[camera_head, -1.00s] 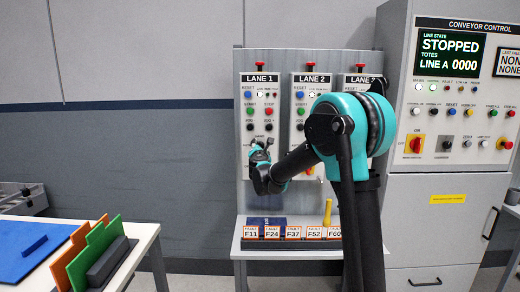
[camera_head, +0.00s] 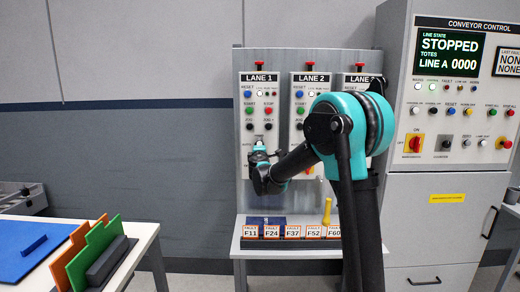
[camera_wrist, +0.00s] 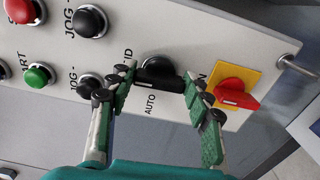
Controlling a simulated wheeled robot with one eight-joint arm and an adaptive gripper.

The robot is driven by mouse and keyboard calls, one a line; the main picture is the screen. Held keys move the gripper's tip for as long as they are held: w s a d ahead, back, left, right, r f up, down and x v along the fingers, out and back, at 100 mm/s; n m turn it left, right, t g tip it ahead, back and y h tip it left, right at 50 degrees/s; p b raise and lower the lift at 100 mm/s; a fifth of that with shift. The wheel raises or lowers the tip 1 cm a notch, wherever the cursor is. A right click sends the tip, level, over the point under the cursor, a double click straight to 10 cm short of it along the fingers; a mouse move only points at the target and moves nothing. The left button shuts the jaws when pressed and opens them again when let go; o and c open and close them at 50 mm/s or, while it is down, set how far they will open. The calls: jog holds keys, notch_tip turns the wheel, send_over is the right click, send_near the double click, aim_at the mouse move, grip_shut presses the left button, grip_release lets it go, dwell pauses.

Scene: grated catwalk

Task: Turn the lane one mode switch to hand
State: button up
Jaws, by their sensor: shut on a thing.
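The lane one panel (camera_head: 260,105) is at the left of the three lane panels in the head view. Its mode switch is a black rotary knob (camera_wrist: 158,68) in the wrist view, with AUTO printed beside it and the letters ND of a partly hidden label at its upper left. My gripper (camera_wrist: 158,88) has its green-padded fingers on either side of the knob and is shut on it. In the head view, my gripper (camera_head: 259,150) reaches the lower half of the lane one panel and hides part of it. The knob's exact pointing is hard to tell.
A red rotary handle on a yellow plate (camera_wrist: 235,92) sits close right of my fingers in the wrist view. Black JOG buttons (camera_wrist: 90,22) and a green START button (camera_wrist: 38,75) are at the left. Below the panels, a shelf holds orange-framed fault cards (camera_head: 271,232).

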jog(key=shift+m, duration=0.3)
jog(key=o, duration=1.2)
jog(key=shift+c, duration=0.2)
jog(key=shift+s, duration=0.15)
jog(key=s, duration=1.1)
jog(key=shift+s, duration=0.4)
jog(key=shift+d+f, duration=0.1)
jog(key=shift+d, duration=0.05)
